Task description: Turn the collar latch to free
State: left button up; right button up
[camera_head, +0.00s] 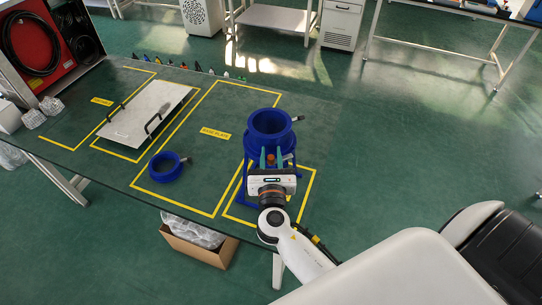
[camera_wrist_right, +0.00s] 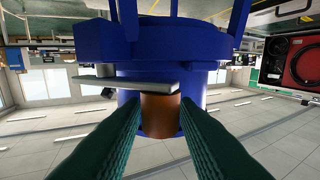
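The blue lift column (camera_head: 270,122) stands upright on the table, with an open round collar at its top. A grey lever (camera_head: 297,118) sticks out from the collar to the right. An orange-brown knob (camera_head: 270,158) is on the near side of the column; it shows large in the right wrist view (camera_wrist_right: 160,115), under a flat grey bar (camera_wrist_right: 125,83). My left gripper is not in view.
A loose blue ring (camera_head: 165,167) with a small lever lies left of the column. A grey plate (camera_head: 148,115) with two handles lies further left. Yellow tape marks the green table, and small coloured parts line its far edge. A red case stands far left.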

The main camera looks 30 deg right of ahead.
jog(key=shift+o, duration=0.8)
jog(key=shift+s+a+f, duration=0.1)
jog(key=shift+s+a, duration=0.05)
jog(key=shift+s, duration=0.05)
jog(key=b+v, duration=0.3)
jog(key=v, duration=0.8)
jog(key=shift+s+b, duration=0.2)
jog(key=shift+b, duration=0.2)
